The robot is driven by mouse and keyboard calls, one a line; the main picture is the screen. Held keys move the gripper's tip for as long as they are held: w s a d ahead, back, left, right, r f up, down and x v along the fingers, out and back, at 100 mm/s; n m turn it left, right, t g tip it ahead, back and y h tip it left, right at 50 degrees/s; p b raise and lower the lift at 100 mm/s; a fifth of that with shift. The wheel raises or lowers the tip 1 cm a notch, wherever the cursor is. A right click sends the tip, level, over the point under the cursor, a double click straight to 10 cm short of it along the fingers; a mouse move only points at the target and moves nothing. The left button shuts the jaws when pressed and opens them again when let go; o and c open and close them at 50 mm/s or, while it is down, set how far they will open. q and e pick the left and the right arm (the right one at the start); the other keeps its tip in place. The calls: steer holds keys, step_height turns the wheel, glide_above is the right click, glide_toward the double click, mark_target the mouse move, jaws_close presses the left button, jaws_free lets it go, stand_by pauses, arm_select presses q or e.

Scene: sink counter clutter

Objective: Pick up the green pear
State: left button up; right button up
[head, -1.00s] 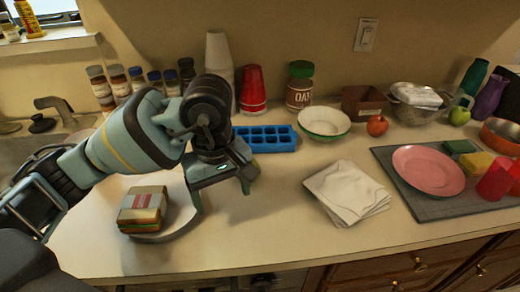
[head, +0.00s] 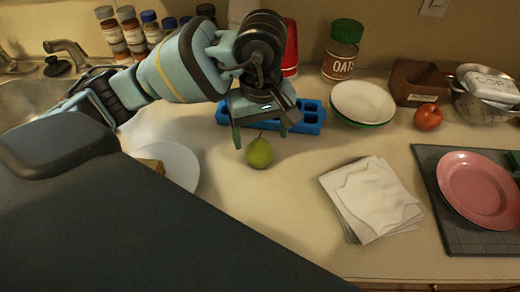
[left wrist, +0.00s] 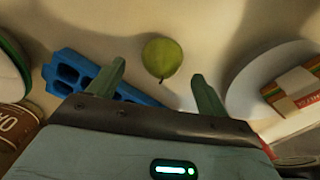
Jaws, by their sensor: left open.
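The green pear (head: 260,153) sits on the counter in front of the blue ice tray, its stem up. My left gripper (head: 262,134) is open and empty. In the head view its fingertips are just above and behind the pear. In the left wrist view, the pear (left wrist: 162,57) shows between and just beyond the tips of the two open fingers (left wrist: 158,72), not held. Whether a finger touches it cannot be told. My right gripper is not in view.
The blue ice tray (head: 308,124) lies close behind the gripper. Napkins (head: 370,200) lie to the right, with a bowl (head: 362,101) behind. Counter between pear and napkins is clear.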

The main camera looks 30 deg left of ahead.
mark_target(260, 150)
arm_select(q)
steer(key=shift+f, duration=0.6)
step_height(260, 150, down, 4)
steer(key=shift+s+a+f+p, duration=0.1)
steer(key=shift+s+p, duration=0.05)
steer(key=shift+p, duration=0.15)
steer(key=shift+f, duration=0.3)
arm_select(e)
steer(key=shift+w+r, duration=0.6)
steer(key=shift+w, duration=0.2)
arm_select(q)
steer(key=c, duration=1)
steer(key=shift+c, duration=0.7)
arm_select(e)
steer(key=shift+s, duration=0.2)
arm_select(q)
steer(key=shift+r, duration=0.2)
